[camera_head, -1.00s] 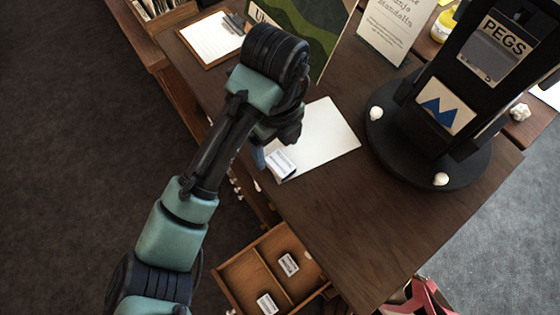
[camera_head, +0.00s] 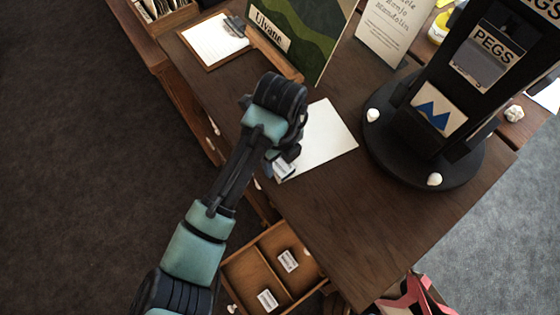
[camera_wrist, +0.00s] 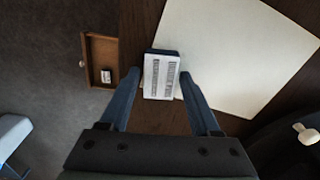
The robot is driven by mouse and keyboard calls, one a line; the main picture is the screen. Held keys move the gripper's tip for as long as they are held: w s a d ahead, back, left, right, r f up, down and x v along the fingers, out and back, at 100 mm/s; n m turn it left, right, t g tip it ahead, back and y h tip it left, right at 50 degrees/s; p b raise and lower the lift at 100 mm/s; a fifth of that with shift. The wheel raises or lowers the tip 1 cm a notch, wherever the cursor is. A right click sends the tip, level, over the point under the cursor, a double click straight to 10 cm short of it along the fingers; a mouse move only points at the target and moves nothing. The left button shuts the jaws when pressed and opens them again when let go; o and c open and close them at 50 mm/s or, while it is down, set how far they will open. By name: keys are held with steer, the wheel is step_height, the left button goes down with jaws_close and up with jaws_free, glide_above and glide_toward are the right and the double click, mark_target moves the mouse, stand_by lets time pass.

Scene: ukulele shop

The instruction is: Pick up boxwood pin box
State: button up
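A small box (camera_wrist: 161,75) with a white label and a dark edge lies at the edge of the white sheet (camera_wrist: 225,50) on the dark wooden table. It also shows partly in the head view (camera_head: 284,169), with my gripper over it. My gripper (camera_wrist: 160,78) is open, one finger on each side of the box; I cannot tell if they touch it. Two more small labelled boxes lie in the open drawer, one in the upper right compartment (camera_head: 288,261) and one in the lower left (camera_head: 267,300). The labels are too small to tell which box is boxwood.
The open wooden drawer (camera_head: 262,262) juts out below the table edge. A black PEGS stand (camera_head: 425,160) with a round base is at the right.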

jaws_close()
steer(key=shift+r, duration=0.1)
